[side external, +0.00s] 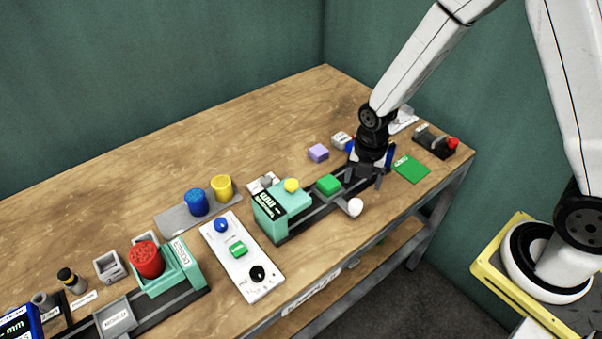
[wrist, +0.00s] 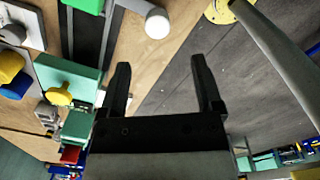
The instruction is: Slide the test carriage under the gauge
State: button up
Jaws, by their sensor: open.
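A teal unit with a dark display (side external: 270,207) and a yellow knob (side external: 291,185) stands at the near end of a dark rail; I cannot tell whether it is the gauge. A green block (side external: 328,184) sits on the rail beside it, apparently on the carriage. A white ball knob (side external: 355,207) sticks out on the rail's front side; it also shows in the wrist view (wrist: 157,23). My gripper (side external: 366,178) is open and empty near the rail's far end. In the wrist view its fingers (wrist: 160,65) are apart, with the ball knob beyond their tips.
A white control panel (side external: 240,257) lies left of the rail. A red cylinder (side external: 146,260) sits in another teal unit, with a blue "mm" display (side external: 18,323) at far left. A purple block (side external: 318,153) and green pad (side external: 411,169) lie near my gripper. The back tabletop is clear.

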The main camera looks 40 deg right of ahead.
aim_at(356, 203)
jog(key=shift+w+a+f+n, duration=0.1)
jog(key=shift+f+n, duration=0.25)
jog(key=shift+n, duration=0.25)
jog(key=shift+w+f+n, duration=0.1)
jog(key=shift+f+n, duration=0.2)
jog(key=shift+n, duration=0.3)
jog(key=shift+f, duration=0.2)
jog(key=shift+f, duration=3.7)
grip_shut()
